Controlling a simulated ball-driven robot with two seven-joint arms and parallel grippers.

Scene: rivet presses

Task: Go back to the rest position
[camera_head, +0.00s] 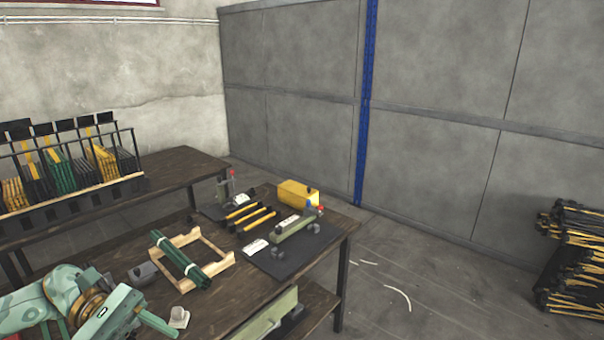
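My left gripper (128,318) is at the bottom left, over the near left part of the dark wooden table (230,297). Its pale green arm comes in from the left edge. A finger points right, close to a small light grey piece (179,317). The bottom edge cuts off part of the hand, so I cannot tell whether it is open or shut. I see nothing clearly held in it. My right gripper is not in view.
A wooden frame (212,246) carries dark green bars. Beyond it lie yellow-black tools (243,212), a press on a black mat (283,265) and a yellow box (297,194). A rack (75,200) stands on the back left table. Floor right of the table is mostly clear.

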